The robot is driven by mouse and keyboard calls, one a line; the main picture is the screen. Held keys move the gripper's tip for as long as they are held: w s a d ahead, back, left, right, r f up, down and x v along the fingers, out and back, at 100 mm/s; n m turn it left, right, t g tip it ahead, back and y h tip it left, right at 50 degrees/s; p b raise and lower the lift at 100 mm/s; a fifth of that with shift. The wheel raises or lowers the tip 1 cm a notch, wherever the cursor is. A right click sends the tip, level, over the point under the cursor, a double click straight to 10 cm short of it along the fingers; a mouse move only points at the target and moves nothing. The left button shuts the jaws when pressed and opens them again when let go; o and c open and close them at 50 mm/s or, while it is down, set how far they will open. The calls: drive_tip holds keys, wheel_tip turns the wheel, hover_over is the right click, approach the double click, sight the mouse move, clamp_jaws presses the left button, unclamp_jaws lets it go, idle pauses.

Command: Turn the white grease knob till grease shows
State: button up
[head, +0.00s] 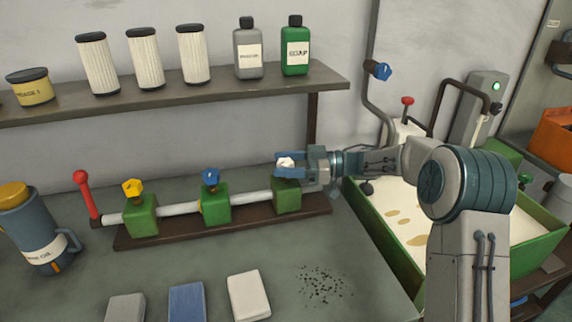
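The white grease knob (286,162) sits on top of the right-hand green block (286,197) on the pipe rail. My gripper (283,164) reaches in from the right with its blue fingers on both sides of the knob, and the knob fills the gap between them. The fingers hide part of the knob. A yellow knob (133,188) and a blue knob (210,176) stand on the other two green blocks. I see no grease at the right-hand block, though my gripper covers part of its top.
A red lever (82,183) stands at the pipe's left end. A shelf (180,94) with filters and bottles runs above. A blue oil jug (37,232) stands at left. Pads and dark specks (325,286) lie in front. A green tray (405,242) is at right.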

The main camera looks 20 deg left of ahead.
drive_tip(key=shift+f, duration=0.1)
drive_tip(key=v, duration=1.4)
drive_tip(key=shift+b, duration=0.3)
drive_tip(key=shift+a, duration=0.15)
